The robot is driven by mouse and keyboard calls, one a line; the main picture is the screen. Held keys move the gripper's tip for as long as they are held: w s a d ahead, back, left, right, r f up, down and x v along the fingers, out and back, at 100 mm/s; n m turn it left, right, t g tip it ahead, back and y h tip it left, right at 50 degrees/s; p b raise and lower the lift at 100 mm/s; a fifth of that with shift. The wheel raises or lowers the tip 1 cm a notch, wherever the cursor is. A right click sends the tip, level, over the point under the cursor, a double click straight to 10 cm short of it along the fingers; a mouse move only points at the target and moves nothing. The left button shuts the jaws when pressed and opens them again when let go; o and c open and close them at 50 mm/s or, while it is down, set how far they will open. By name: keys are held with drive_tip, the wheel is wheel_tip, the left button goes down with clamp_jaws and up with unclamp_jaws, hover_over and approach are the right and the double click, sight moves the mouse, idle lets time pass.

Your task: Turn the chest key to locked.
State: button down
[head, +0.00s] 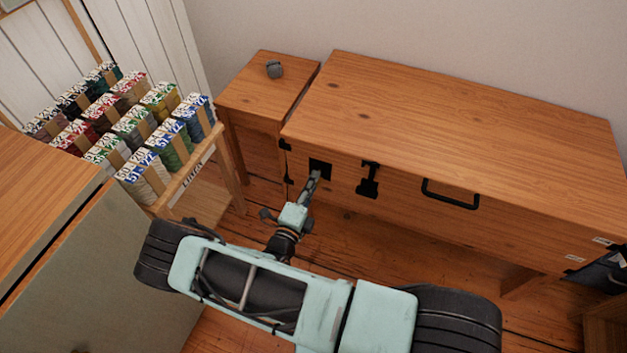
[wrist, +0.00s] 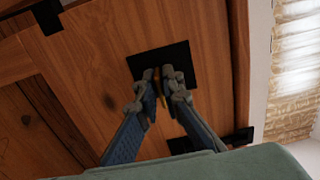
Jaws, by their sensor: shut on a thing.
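The wooden chest (head: 460,125) stands against the back wall with its lid down. A black square lock plate (head: 320,166) sits on the left part of its front; it also shows in the wrist view (wrist: 183,62). My gripper (head: 314,178) reaches to this plate. In the wrist view my gripper (wrist: 158,82) is shut on the key (wrist: 157,92), a thin brass-coloured strip between the fingertips in front of the plate. Most of the key is hidden by the fingers, so its turn angle cannot be told.
A black latch (head: 369,179) and a black handle (head: 450,195) are on the chest front, right of the plate. A small wooden cabinet (head: 262,88) with a dark grey object (head: 274,69) on top stands left. A rack of thread spools (head: 130,125) and a cabinet (head: 75,270) are further left.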

drive_tip(key=c, duration=2.2)
unclamp_jaws()
drive_tip(key=shift+o, duration=0.2)
drive_tip(key=v, duration=1.2)
